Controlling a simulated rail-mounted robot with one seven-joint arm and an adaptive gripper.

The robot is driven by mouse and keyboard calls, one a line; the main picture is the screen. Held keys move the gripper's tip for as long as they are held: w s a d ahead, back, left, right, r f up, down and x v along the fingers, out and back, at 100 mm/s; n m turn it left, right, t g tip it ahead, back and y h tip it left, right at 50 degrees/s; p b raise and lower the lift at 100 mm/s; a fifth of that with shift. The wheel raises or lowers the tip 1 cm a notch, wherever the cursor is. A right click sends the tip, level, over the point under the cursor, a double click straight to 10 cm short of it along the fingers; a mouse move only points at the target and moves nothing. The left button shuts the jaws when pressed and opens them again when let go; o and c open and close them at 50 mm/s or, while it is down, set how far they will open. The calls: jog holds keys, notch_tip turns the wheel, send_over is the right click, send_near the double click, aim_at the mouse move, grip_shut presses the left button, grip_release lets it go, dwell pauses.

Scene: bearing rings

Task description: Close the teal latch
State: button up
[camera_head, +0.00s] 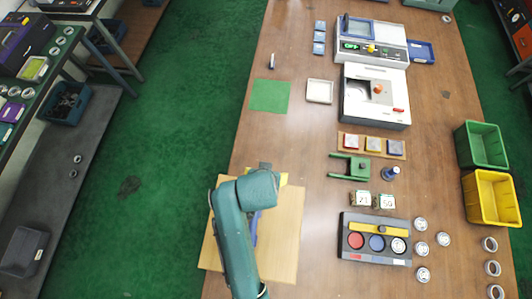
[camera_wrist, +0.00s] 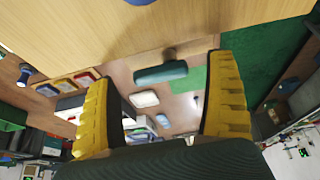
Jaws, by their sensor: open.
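The teal latch (camera_wrist: 160,73) shows in the wrist view as a short rounded bar at the edge of a light wooden panel (camera_wrist: 110,28), by a small brownish stub. My gripper (camera_wrist: 161,80) is open, with one yellow finger on each side of the latch in the picture. Nothing is held, and I cannot tell any contact. In the head view the wooden panel (camera_head: 286,240) lies near the table's front left, under my arm. My gripper (camera_head: 276,175) is mostly hidden there by my teal wrist, and I cannot make out the latch.
A green mat (camera_head: 269,96) and a white tray (camera_head: 320,91) lie beyond the panel. To the right are a green bracket (camera_head: 350,168), a dark ring fixture (camera_head: 375,258) and loose rings. A green bin (camera_head: 484,146) and a yellow bin (camera_head: 492,198) stand at the right edge.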

jog(key=shift+w+f, duration=0.1)
jog(key=shift+f, duration=0.15)
jog(key=c, duration=1.2)
jog(key=shift+m, duration=0.4)
jog(key=m+p, duration=0.1)
jog(key=m+h+p, duration=0.1)
jog(key=m, duration=0.1)
jog(key=shift+s+a+m+g+h, duration=0.15)
jog(key=shift+s+m+g+h, duration=0.05)
jog(key=shift+m+g+h, duration=0.1)
jog(key=m, duration=0.1)
jog(key=m+h, duration=0.1)
jog(key=m, duration=0.1)
jog(key=m+g, duration=0.1)
jog(key=shift+s+a+m+p, duration=0.1)
jog(key=shift+a+m+p, duration=0.15)
jog(key=shift+m+p, duration=0.05)
jog(key=m+g, duration=0.1)
jog(key=m, duration=0.1)
jog(key=m+h+b, duration=0.1)
jog(key=m, duration=0.1)
jog(key=shift+a+f+g, duration=0.15)
jog(key=shift+a+g, duration=0.05)
jog(key=shift+g, duration=0.2)
jog(key=m, duration=0.1)
jog(key=m+g+b, duration=0.1)
jog(key=m, duration=0.3)
jog(key=shift+a+g, duration=0.25)
jog(key=shift+g, duration=0.05)
